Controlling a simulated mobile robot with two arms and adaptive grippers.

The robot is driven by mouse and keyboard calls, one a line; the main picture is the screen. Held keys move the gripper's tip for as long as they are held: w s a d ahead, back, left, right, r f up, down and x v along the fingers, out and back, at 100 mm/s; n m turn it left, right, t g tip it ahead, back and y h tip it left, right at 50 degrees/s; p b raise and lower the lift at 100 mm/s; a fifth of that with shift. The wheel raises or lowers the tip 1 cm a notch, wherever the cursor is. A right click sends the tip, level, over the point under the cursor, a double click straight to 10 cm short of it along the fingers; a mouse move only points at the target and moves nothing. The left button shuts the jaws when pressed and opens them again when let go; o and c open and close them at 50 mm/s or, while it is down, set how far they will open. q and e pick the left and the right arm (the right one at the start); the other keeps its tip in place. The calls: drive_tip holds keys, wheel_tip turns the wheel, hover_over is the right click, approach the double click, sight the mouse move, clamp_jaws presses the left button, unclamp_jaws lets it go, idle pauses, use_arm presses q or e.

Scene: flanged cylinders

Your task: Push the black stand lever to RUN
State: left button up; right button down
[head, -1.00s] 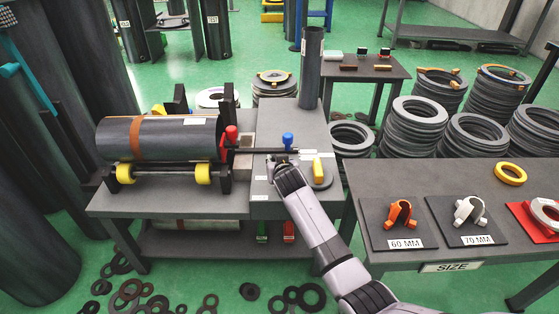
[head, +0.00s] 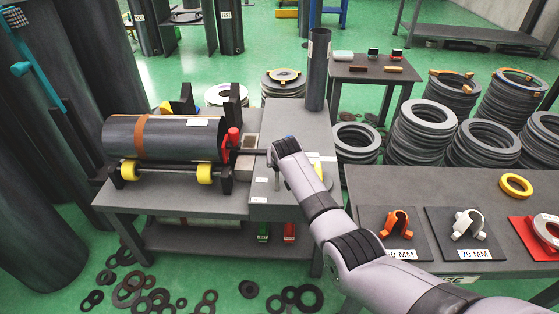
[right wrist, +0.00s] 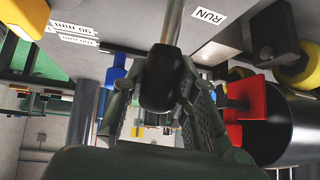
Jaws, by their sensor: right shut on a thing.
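In the right wrist view, my right gripper (right wrist: 166,70) is shut on the black knob (right wrist: 160,88) of a lever with a metal rod (right wrist: 172,22). A white RUN label (right wrist: 209,16) lies on the grey stand surface to the right of the rod. In the head view my right arm reaches over the grey stand top (head: 310,125), and its wrist hides the fingers and the knob. My left gripper is not in view.
A dark pipe (head: 180,140) lies on yellow rollers (head: 204,173), with a red part (head: 233,143) at its right end. A blue part (right wrist: 117,70) stands left of my gripper. An upright dark tube (head: 317,75) stands behind. Orange and white clamps lie on the right table (head: 400,180).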

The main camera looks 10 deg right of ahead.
drive_tip(key=shift+w+d+g, duration=0.15)
drive_tip(key=shift+w+g, duration=0.1)
drive_tip(key=shift+g, duration=0.05)
idle(0.4)
drive_tip(key=c, duration=1.2)
unclamp_jaws()
drive_tip(key=shift+f, duration=0.15)
drive_tip(key=shift+c, duration=0.2)
drive_tip(key=v, duration=1.2)
drive_tip(key=shift+d, duration=0.1)
